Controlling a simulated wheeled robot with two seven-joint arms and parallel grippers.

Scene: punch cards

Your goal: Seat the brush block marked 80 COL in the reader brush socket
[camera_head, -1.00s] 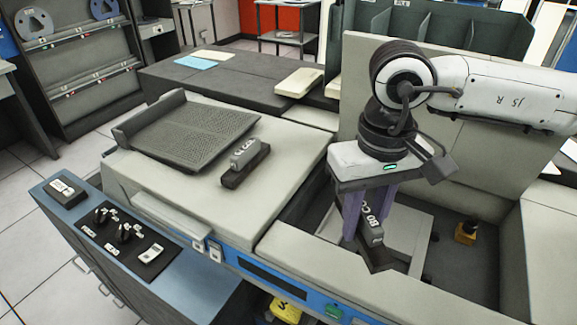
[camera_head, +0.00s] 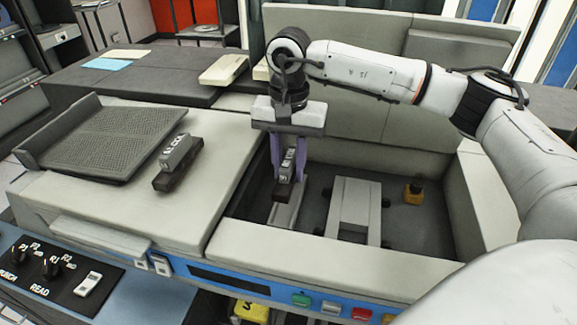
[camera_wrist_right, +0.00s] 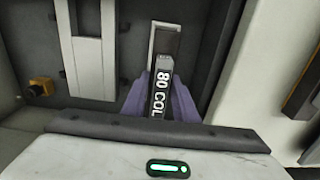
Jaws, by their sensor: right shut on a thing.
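My right gripper (camera_head: 288,176) is shut on the brush block marked 80 COL (camera_head: 287,163), inside the open well of the machine. In the right wrist view the block (camera_wrist_right: 161,88) sits between the purple fingers with its white lettering readable. A narrow pale-sided channel, which looks like the reader brush socket (camera_head: 286,212), lies directly below it; it also shows in the right wrist view (camera_wrist_right: 153,42). The block's lower end is over or at this channel. I cannot tell whether they touch. My left gripper is not in view.
A similar dark block (camera_head: 178,158) rests on the cover left of the well. A pale raised platform (camera_head: 354,205) stands right of the channel, with a small orange-yellow part (camera_head: 414,190) beyond. The well's walls (camera_head: 335,262) enclose the gripper.

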